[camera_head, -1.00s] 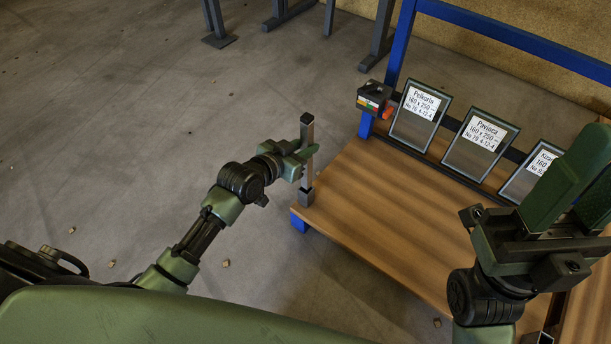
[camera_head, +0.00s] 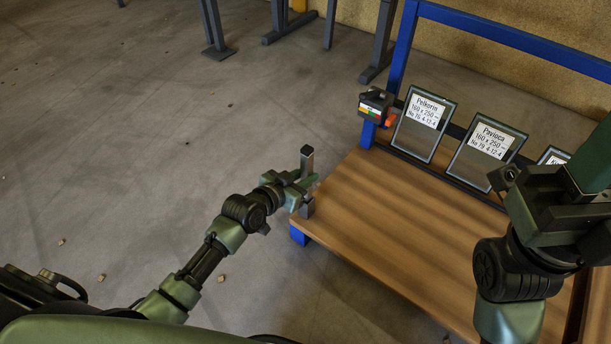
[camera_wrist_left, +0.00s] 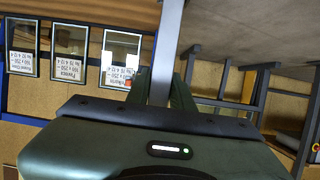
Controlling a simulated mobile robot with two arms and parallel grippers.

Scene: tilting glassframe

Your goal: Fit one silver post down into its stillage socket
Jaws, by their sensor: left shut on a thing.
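The silver post (camera_head: 307,162) stands roughly upright at the near left corner of the stillage's wooden deck (camera_head: 400,220), with a dark top end. My left gripper (camera_head: 302,183) is shut on it below the top. The dark grey socket (camera_head: 307,208) is directly below the gripper, and the post's lower end is hidden there, so its depth inside cannot be told. In the left wrist view the post (camera_wrist_left: 168,45) runs up between the two green fingers. My right gripper (camera_head: 592,165) is at the right edge, partly cut off, with no post visible in it.
Framed glass panels with labels (camera_head: 425,125) (camera_head: 487,150) lean along the deck's back, below a blue frame rail (camera_head: 510,38). A small black device with coloured markings (camera_head: 376,104) is at the back left corner.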

